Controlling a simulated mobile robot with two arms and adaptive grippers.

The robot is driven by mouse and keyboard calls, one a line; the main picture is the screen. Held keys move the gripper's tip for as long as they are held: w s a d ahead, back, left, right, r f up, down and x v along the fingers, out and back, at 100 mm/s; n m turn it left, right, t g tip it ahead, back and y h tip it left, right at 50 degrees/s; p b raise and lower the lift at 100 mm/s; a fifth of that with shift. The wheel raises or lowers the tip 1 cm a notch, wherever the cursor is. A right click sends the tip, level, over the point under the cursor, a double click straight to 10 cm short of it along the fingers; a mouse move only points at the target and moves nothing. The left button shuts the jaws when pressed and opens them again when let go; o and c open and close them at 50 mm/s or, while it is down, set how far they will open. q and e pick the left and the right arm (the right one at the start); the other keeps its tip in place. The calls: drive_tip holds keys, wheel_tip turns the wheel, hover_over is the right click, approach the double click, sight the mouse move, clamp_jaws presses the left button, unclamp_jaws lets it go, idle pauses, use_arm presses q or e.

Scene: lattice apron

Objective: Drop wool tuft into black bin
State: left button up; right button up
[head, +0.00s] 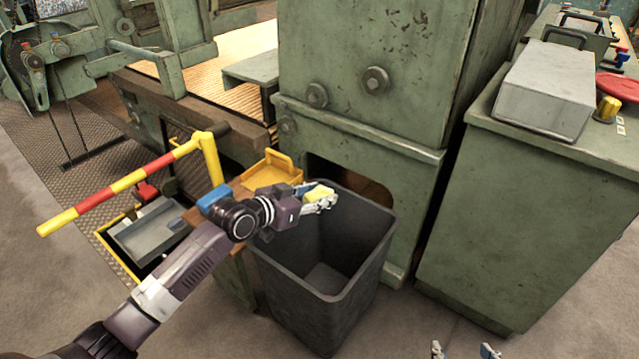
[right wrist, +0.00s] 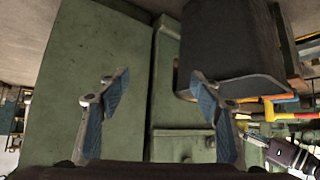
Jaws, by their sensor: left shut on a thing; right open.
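The black bin (head: 290,295) stands upright on the floor against the green machine, and its inside looks empty. My left gripper (head: 323,197) is shut on a small pale-yellow thing, which I take as the wool tuft (head: 318,191). It holds the tuft above the bin's opening, near the back rim. The fingers partly hide the tuft. My right gripper (head: 462,351) is open and empty at the bottom edge, right of the bin and apart from it. In the right wrist view its two fingers (right wrist: 160,98) are spread, and the bin (right wrist: 230,40) shows upside down beyond them.
The green machine (head: 365,80) rises behind the bin. A green cabinet (head: 540,210) with a grey box (head: 545,90) on top stands at right. A yellow tray (head: 272,172) and a red-and-yellow bar (head: 125,182) are at left. Floor is clear in front of the cabinet.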

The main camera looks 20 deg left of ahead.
use_arm(q)
drive_tip(key=shift+w+a+f, duration=0.1)
drive_tip(key=shift+w+f, duration=0.3)
drive_tip(key=shift+w, duration=0.35)
use_arm(e)
drive_tip(key=s+d+f+g, duration=0.2)
drive_tip(key=s+f, duration=0.1)
drive_tip(key=s, duration=0.1)
use_arm(q)
drive_tip(key=shift+f+b, duration=0.6)
drive_tip(key=shift+f, duration=0.2)
drive_tip(key=shift+f+b, duration=0.75)
drive_tip(key=shift+b, duration=0.05)
use_arm(e)
drive_tip(key=w+a+r+t+y, duration=0.2)
drive_tip(key=w+a+r+t, duration=0.3)
drive_tip(key=w+r+t, duration=0.55)
use_arm(q)
drive_tip(key=shift+f+b, duration=1.4)
drive_tip(key=shift+b, duration=0.15)
use_arm(e)
drive_tip(key=s+r+t+y, duration=0.1)
drive_tip(key=r+t, duration=0.2)
drive_tip(key=r, duration=0.6)
drive_tip(key=s+a+r+t+y, duration=0.1)
drive_tip(key=s+r+t, duration=0.1)
drive_tip(key=r, duration=0.8)
drive_tip(key=shift+a+r+n+t+y, duration=0.2)
drive_tip(key=shift+n+t+y, duration=0.1)
drive_tip(key=shift+t, duration=0.25)
